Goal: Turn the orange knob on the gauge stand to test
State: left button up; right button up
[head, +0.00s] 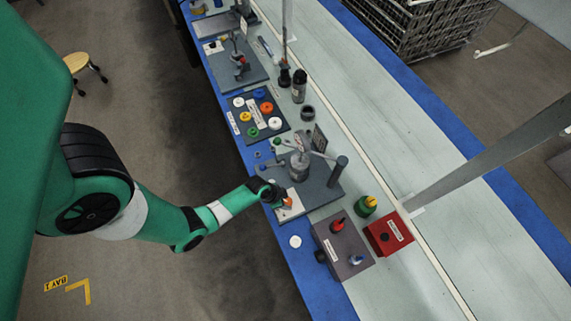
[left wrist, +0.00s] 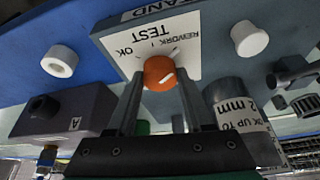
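The orange knob (left wrist: 158,73) sits on a white dial plate (left wrist: 190,45) in the left wrist view; its white mark points to the lower right of the picture. TEST, REWORK and OK are printed upside down beside it. In the head view the orange knob (head: 287,202) shows small on the grey gauge stand (head: 322,190). My left gripper (left wrist: 160,82) has its two fingers on either side of the knob, with narrow gaps appearing between them and it. In the head view the left gripper (head: 279,199) is over the stand's near corner. My right gripper is not in view.
A grey post (head: 338,170) and a gauge (head: 300,165) rise from the stand. A dark grey box (head: 345,248) and a red box (head: 389,233) stand to the right. A white cap (head: 295,242) lies near the blue bench edge. A tray of coloured caps (head: 258,118) is beyond.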

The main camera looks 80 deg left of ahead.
pick_arm(q)
grip_shut()
jog(key=shift+n, duration=0.4)
jog(key=shift+d+r+n+y+p, duration=0.1)
jog(key=shift+n+y+p, duration=0.2)
jog(key=shift+n+p, duration=0.2)
jog(key=shift+n+g+y+p, duration=0.3)
jog(key=shift+n+y, duration=0.2)
jog(key=shift+n, duration=0.7)
jog(key=n+y, duration=0.1)
jog(key=n, duration=0.1)
jog(key=shift+w+d+n, duration=0.1)
jog(key=shift+n, duration=0.2)
jog(key=shift+n+g+y+b, duration=0.5)
jog(key=shift+n+g, duration=0.3)
jog(key=shift+n, duration=1.3)
